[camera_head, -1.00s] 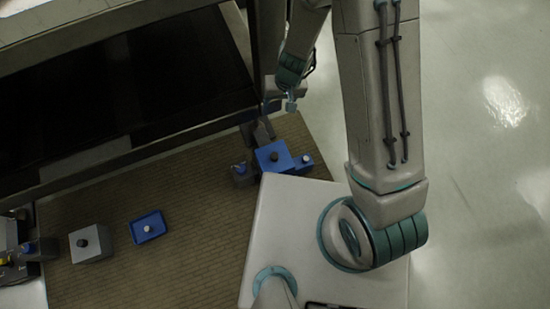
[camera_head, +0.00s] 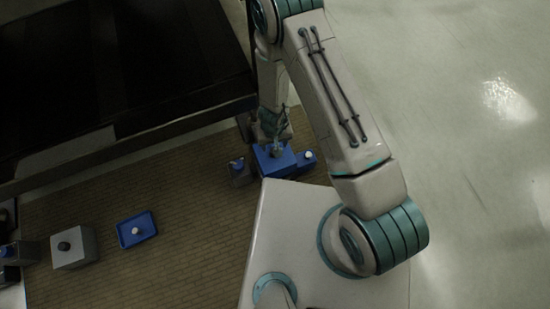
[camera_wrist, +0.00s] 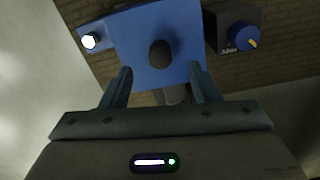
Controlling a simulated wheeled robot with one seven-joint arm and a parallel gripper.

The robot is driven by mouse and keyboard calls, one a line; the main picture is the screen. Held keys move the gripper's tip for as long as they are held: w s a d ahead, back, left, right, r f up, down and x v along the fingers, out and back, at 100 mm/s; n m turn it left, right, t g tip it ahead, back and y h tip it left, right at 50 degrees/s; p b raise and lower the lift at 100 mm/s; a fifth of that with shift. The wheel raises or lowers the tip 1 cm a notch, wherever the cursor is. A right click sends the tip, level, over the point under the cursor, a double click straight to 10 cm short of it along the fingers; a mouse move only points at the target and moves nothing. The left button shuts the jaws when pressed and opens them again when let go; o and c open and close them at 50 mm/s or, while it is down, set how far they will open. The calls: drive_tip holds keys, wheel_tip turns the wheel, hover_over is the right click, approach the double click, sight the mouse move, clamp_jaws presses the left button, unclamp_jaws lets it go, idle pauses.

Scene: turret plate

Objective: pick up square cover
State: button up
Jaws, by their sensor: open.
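The square cover appears to be the blue square piece (camera_head: 267,167) with a dark round knob at its centre; it stands at the back edge of the brown mat. My gripper (camera_head: 277,150) is over it in the head view, and my wrist partly hides it. In the wrist view the cover (camera_wrist: 125,42) fills the top middle, with its knob (camera_wrist: 161,53) in line with the gap between the fingers. My gripper (camera_wrist: 160,72) is open and empty. I cannot tell whether the fingertips have reached the knob's height.
A small blue block (camera_head: 307,161) with a white knob adjoins the cover's right side. A dark box (camera_head: 239,173) with a blue dial stands left of it. A blue tray-like piece (camera_head: 137,230) and a grey box (camera_head: 75,248) lie further left. A dark table-like frame (camera_head: 150,125) stands behind.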

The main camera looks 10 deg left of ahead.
sight(270, 166)
drive_tip(key=shift+w+f+b, duration=0.1)
drive_tip(key=shift+f+b, duration=1.6)
drive_tip(key=shift+f, duration=1.25)
clamp_jaws()
